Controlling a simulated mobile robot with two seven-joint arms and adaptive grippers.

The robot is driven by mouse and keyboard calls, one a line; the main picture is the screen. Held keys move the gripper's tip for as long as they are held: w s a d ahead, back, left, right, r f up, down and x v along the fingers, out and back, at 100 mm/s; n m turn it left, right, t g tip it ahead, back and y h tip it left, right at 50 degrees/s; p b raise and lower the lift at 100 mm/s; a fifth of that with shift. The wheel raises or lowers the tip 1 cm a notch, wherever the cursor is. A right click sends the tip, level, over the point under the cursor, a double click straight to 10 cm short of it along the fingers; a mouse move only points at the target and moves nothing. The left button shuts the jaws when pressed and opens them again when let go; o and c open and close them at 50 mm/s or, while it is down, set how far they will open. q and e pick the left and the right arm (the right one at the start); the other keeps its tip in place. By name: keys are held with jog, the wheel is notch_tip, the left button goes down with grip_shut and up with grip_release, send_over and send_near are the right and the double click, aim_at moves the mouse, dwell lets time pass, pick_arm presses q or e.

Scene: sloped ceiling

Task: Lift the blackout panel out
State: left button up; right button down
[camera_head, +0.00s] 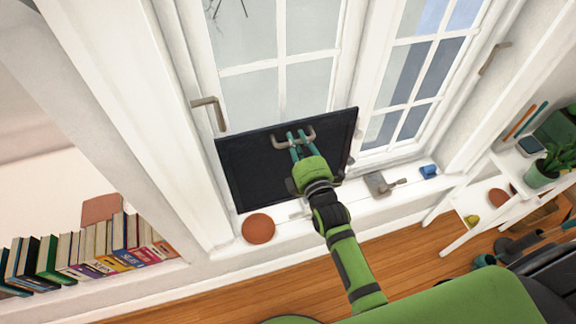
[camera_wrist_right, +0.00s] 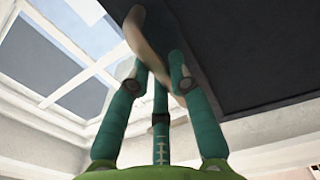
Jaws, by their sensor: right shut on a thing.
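The blackout panel (camera_head: 250,172) is a flat dark board with a handle (camera_head: 309,133) on its face. In the head view it stands tilted in front of the lower part of the left window, above the white sill. My right gripper (camera_head: 297,138) is shut on the panel's handle. In the right wrist view the teal fingers (camera_wrist_right: 158,85) close around the pale handle (camera_wrist_right: 145,50), with the dark panel (camera_wrist_right: 250,50) behind it. I cannot tell whether the panel's lower edge touches the sill. My left gripper is not in view.
On the sill (camera_head: 385,203) are a round terracotta disc (camera_head: 258,228), a grey metal object (camera_head: 380,184) and a small blue item (camera_head: 429,171). Window handles (camera_head: 210,108) stick out at both sides. Books (camera_head: 85,250) line the lower left. A white shelf (camera_head: 500,205) with a plant stands right.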

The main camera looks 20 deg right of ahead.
jog(key=s+r+p, duration=0.1)
jog(key=s+p, duration=0.1)
jog(key=s, duration=0.4)
jog(key=shift+r, duration=0.2)
jog(key=shift+d, duration=0.1)
dwell(0.3)
